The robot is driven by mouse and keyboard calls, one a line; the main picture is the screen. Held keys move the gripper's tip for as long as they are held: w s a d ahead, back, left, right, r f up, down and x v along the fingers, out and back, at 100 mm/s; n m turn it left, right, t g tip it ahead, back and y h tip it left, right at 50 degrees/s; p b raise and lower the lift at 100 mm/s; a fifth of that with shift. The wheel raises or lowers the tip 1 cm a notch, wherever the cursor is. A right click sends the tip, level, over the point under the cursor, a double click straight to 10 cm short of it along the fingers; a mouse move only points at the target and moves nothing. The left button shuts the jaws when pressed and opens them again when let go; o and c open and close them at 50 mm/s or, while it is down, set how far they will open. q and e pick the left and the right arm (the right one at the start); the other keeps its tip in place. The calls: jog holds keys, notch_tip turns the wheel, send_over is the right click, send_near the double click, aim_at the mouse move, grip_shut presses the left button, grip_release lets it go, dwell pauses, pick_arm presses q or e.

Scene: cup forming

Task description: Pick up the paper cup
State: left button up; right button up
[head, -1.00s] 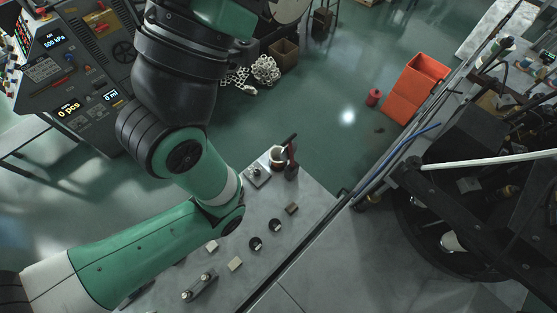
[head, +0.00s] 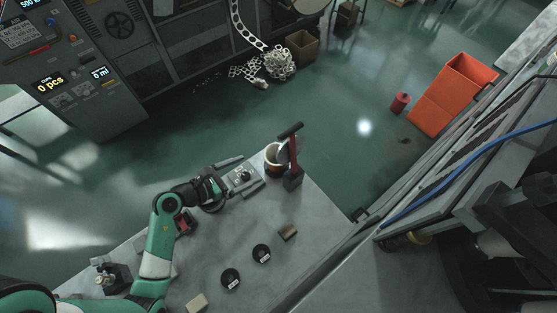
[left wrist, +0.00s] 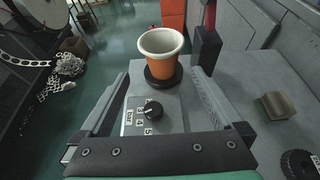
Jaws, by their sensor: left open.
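The paper cup (left wrist: 161,50) is orange-brown with a white rim. It stands upright on a round dark base beyond a dial box in the left wrist view. In the head view the cup (head: 272,158) is near the table's far corner, partly behind a red-handled post. My left gripper (head: 244,174) is open, its two fingers pointing at the cup and lying either side of the dial box. In the left wrist view the fingers (left wrist: 159,98) are wide apart, and the cup stands beyond them. My right gripper is not seen.
The dial box (left wrist: 150,115) lies between my fingers. A dark post with a red handle (head: 293,160) stands close right of the cup. Black discs (head: 230,279) and small blocks lie on the grey table (head: 262,222). An orange bin (head: 452,95) is on the floor.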

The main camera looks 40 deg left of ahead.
aim_at(268, 161)
pick_arm(q)
jog(key=b+x, duration=0.1)
jog(key=x, duration=0.5)
jog(key=shift+w+b, duration=0.2)
jog(key=shift+b, duration=0.15)
jog(key=x, duration=0.1)
jog(key=b+x, duration=0.1)
jog(key=x, duration=0.1)
jog(key=b+x, duration=0.1)
jog(key=x, duration=0.1)
jog(key=shift+w+d, duration=0.1)
jog(key=shift+d, duration=0.15)
jog(key=shift+c, duration=0.3)
jog(key=c, duration=1.1)
